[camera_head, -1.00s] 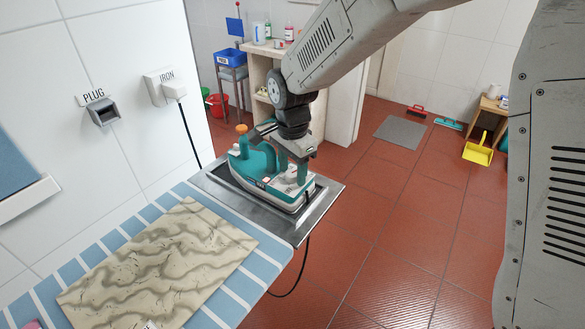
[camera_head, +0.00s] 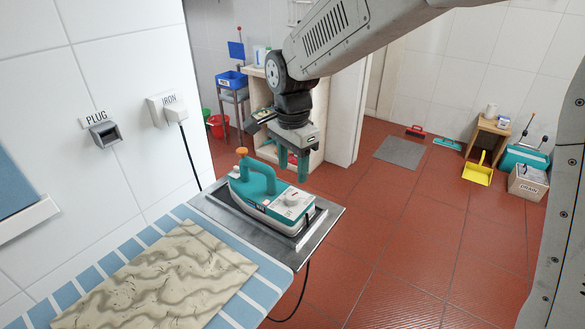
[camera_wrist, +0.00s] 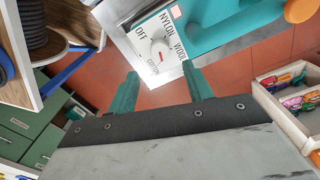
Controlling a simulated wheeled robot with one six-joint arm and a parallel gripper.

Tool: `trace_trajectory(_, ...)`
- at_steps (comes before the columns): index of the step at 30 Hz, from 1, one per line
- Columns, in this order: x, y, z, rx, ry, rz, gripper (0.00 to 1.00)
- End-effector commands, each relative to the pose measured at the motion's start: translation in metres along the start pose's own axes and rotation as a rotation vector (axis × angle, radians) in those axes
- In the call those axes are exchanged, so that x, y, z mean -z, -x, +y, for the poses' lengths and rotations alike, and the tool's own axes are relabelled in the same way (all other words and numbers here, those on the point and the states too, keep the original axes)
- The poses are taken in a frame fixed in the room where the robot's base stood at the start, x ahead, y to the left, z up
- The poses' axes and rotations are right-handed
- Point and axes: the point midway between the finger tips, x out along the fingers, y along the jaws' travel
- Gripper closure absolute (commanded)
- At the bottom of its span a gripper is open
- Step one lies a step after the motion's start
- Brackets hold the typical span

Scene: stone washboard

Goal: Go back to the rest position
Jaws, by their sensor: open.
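My gripper (camera_head: 294,168) is open and empty in the head view, raised just above and behind the teal and white iron (camera_head: 262,193). The iron stands on the metal rest plate (camera_head: 325,222) at the end of the ironing board. In the wrist view, my gripper's two teal fingers (camera_wrist: 160,92) are spread apart. The iron's white dial panel (camera_wrist: 150,42) lies beyond them, with its knob and the words OFF, NYLON, WOOL and COTTON. The iron's teal handle and an orange knob show at the top right.
A wrinkled cloth (camera_head: 165,285) lies on the blue striped board (camera_head: 240,312). The iron's plug sits in the wall socket (camera_head: 168,110). A shelf unit (camera_head: 318,120) stands behind my arm. A small table (camera_head: 488,130), yellow dustpan (camera_head: 478,172) and box (camera_head: 527,184) are at right. The red floor between is open.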

Motion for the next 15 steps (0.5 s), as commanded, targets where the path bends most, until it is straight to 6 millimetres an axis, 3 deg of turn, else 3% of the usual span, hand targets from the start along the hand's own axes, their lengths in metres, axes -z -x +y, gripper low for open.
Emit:
trace_trajectory(8, 0.0, -0.001, 0.002, -0.01, 0.11, -0.002, 0.49)
trace_trajectory(12, -0.004, -0.012, 0.026, -0.071, 0.315, -0.023, 0.49)
trace_trajectory(15, -0.003, -0.006, 0.055, -0.096, 0.471, -0.041, 0.49)
